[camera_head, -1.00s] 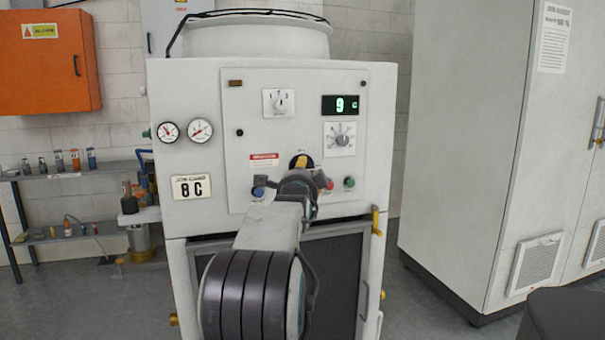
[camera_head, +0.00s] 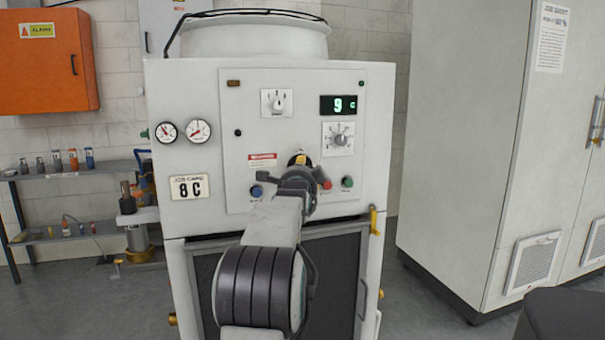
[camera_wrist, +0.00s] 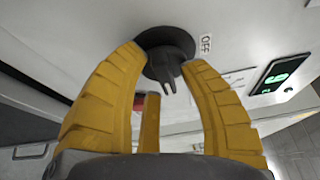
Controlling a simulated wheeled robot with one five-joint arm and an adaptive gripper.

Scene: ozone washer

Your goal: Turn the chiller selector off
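The chiller selector (camera_wrist: 168,58) is a dark round knob with a raised, forked-looking handle. In the wrist view it lies ahead of my palm, between the ends of my two large yellow fingers. An OFF label (camera_wrist: 206,44) is on the panel to its right. My gripper (camera_wrist: 168,68) is open and straddles the knob. I cannot tell whether either finger touches it. In the head view my gripper (camera_head: 300,160) is in front of the white chiller's panel (camera_head: 230,110). It and my wrist hide most of the selector there.
A green display (camera_head: 338,105) and a smaller dial (camera_head: 341,139) are above right. Another selector (camera_head: 276,103) is above. A blue button (camera_head: 257,191), red button (camera_head: 326,184) and green button (camera_head: 347,182) are close to my wrist. A tall cabinet (camera_head: 470,140) stands right.

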